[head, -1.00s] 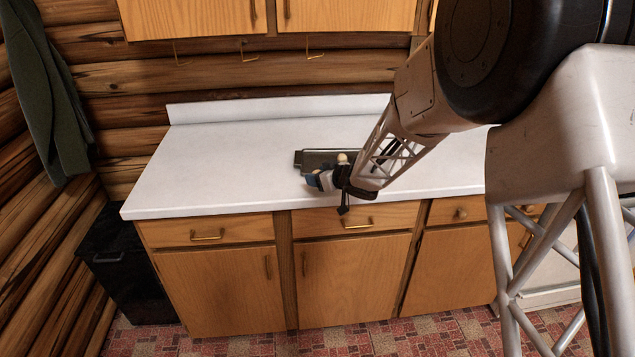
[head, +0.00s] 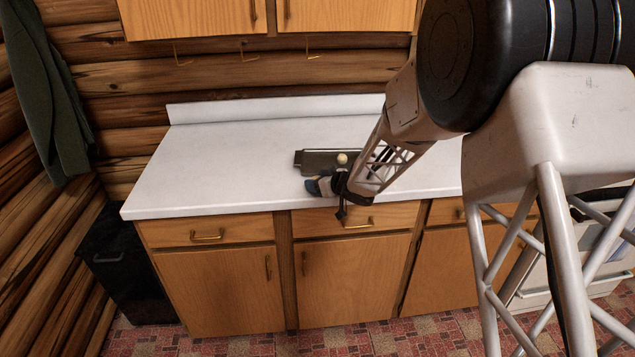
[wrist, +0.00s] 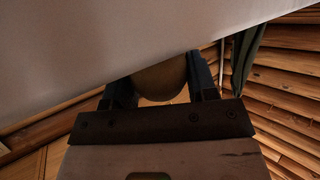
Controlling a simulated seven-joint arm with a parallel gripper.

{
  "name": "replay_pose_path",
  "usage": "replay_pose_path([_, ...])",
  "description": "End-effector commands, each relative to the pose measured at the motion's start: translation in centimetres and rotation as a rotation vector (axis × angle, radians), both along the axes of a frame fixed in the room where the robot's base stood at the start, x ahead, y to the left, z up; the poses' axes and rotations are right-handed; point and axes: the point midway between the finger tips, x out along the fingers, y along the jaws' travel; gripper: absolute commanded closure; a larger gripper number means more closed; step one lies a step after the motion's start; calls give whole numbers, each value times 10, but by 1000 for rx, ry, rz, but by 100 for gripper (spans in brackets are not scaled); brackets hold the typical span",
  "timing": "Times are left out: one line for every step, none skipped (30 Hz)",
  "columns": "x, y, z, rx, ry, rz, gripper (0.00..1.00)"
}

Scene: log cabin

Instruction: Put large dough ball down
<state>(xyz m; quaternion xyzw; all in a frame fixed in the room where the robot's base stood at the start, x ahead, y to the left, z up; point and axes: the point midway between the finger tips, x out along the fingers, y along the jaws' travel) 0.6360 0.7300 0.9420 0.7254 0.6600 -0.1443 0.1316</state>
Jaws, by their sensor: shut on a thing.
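My gripper (head: 325,186) is low at the front edge of the white countertop (head: 225,165), just in front of a dark metal tray (head: 312,158). In the wrist view its two blue-grey fingers are shut on a rounded tan ball, the large dough ball (wrist: 160,82). In the head view the fingers mostly hide this ball. A small pale ball (head: 342,158) shows at the tray, just behind the gripper; it looks to be on the tray. I cannot tell whether the held ball touches the counter.
The counter left of the tray is clear back to its low backsplash. Wooden drawers and cabinets (head: 215,290) are below, and upper cabinets with hooks (head: 242,52) are above. A black bin (head: 125,265) stands at the left. A green garment (head: 50,110) hangs at the far left.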

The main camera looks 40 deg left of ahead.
Motion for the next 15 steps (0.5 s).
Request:
replay_pose_path([0, 0, 0, 1, 0, 0, 72])
replay_pose_path([0, 0, 0, 1, 0, 0, 72])
replay_pose_path([0, 0, 0, 1, 0, 0, 72])
replay_pose_path([0, 0, 0, 1, 0, 0, 72])
replay_pose_path([0, 0, 0, 1, 0, 0, 72])
replay_pose_path([0, 0, 0, 1, 0, 0, 72])
replay_pose_path([0, 0, 0, 1, 0, 0, 72])
replay_pose_path([0, 0, 0, 1, 0, 0, 72])
replay_pose_path([0, 0, -1, 0, 0, 0, 72])
replay_pose_path([0, 0, -2, 0, 1, 0, 72])
replay_pose_path([0, 0, -2, 0, 1, 0, 72])
replay_pose_path([0, 0, -3, 0, 1, 0, 72])
replay_pose_path([0, 0, -4, 0, 1, 0, 72])
replay_pose_path([0, 0, -4, 0, 1, 0, 45])
replay_pose_path([0, 0, -4, 0, 1, 0, 38])
